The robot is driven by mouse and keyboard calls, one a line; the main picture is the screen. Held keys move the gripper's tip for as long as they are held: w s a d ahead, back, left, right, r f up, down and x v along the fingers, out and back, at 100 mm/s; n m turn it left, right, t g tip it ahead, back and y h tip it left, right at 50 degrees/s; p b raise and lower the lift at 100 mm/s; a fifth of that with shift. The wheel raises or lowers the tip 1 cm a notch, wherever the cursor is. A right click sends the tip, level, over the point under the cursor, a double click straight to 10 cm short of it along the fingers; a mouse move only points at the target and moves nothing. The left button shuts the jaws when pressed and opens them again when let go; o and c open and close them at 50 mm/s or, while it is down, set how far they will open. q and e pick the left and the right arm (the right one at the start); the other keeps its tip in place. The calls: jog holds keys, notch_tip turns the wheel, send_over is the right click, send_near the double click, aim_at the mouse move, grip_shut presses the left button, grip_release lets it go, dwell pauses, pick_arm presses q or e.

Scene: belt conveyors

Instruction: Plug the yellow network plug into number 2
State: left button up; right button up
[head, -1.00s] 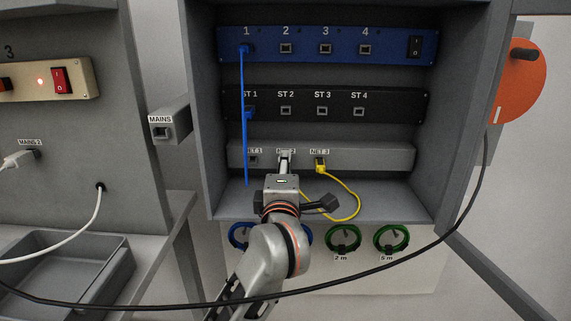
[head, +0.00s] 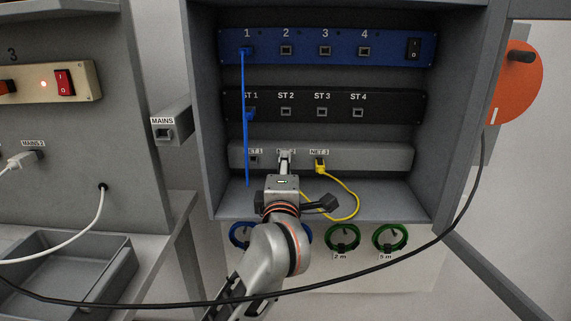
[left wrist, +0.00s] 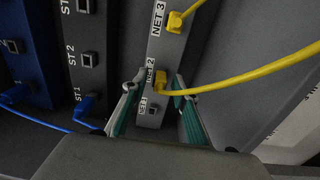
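A yellow network plug (left wrist: 160,80) sits in the NET 2 socket of the grey strip, its yellow cable running off to the right in the left wrist view. In the head view my gripper hides it. A second yellow plug (head: 320,165) is in NET 3. My left gripper (left wrist: 158,88) has its two teal-padded fingers spread, one on each side of the NET 2 plug, with visible gaps. It also shows in the head view (head: 285,158). Port 2 (head: 286,50) on the blue panel is empty. My right gripper is not in view.
A blue plug (head: 246,50) is in port 1, its cable hanging to a blue plug at ST 1 (head: 249,113). The cabinet walls enclose the panels. A black cable (head: 330,287) sags across the front. Green cable coils (head: 390,237) hang below.

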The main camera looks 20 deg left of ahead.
pick_arm(q)
jog(key=shift+c, duration=0.3)
jog(key=c, duration=0.7)
jog(key=shift+f, duration=0.1)
grip_shut()
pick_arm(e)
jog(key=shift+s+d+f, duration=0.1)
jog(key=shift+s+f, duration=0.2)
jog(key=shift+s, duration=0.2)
pick_arm(q)
jog(key=shift+s+d, duration=0.1)
jog(key=shift+s, duration=0.25)
jog(key=shift+p+v, duration=1.25)
jog(key=shift+v, duration=0.95)
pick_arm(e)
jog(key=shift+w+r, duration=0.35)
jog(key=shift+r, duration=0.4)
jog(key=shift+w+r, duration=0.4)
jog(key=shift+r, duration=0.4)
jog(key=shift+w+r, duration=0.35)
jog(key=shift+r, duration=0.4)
